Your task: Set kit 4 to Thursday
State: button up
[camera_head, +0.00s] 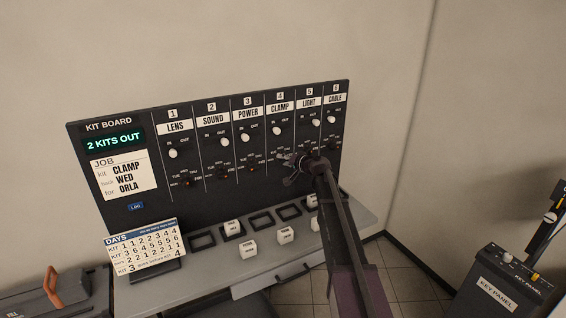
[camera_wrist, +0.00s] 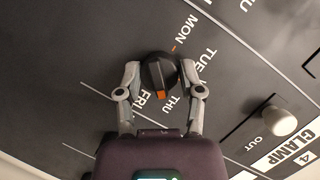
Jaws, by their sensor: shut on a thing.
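The kit board (camera_head: 130,205) has a CLAMP column numbered 4 (camera_head: 280,106). My gripper (camera_head: 297,165) is at the day dial under it. In the wrist view, the dial is a black knob (camera_wrist: 157,68) between my gripper's two grey fingers (camera_wrist: 160,82), which are shut on it. The knob's orange mark (camera_wrist: 160,95) faces the FRI and THU labels; I cannot tell exactly which. MON (camera_wrist: 173,31) and TUE (camera_wrist: 210,64) show beyond the knob, with an orange tick by MON. WED is not readable. In the head view my gripper hides this dial.
The white CLAMP IN/OUT knob (camera_wrist: 283,121) is close to the right of my gripper. The LIGHT column (camera_head: 309,101) is beside it. Below are a shelf with white blocks (camera_head: 285,235) and a DAYS card (camera_head: 143,248).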

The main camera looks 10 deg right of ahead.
jog(key=o, duration=1.2)
jog(key=shift+c, duration=0.2)
jog(key=s+a+f+n+g+h+b, duration=0.15)
jog(key=s+f, duration=0.25)
jog(key=s, duration=0.4)
jog(key=s+a+f+n+g, duration=0.1)
jog(key=s+a+f+g, duration=0.2)
jog(key=s, duration=0.4)
jog(key=s+a+f+n+g+h+b, duration=0.1)
jog(key=s+f+n+g, duration=0.15)
jog(key=s+f, duration=0.4)
jog(key=s+d+f+g+h+b, duration=0.1)
jog(key=s+d+f+g+h, duration=0.1)
jog(key=s, duration=0.9)
jog(key=s+d+f+g+h+b, duration=0.1)
jog(key=s+d+f+g+h, duration=0.2)
jog(key=s, duration=0.9)
jog(key=shift+s+f+h, duration=0.15)
jog(key=shift+s+h, duration=0.15)
jog(key=shift+h, duration=0.25)
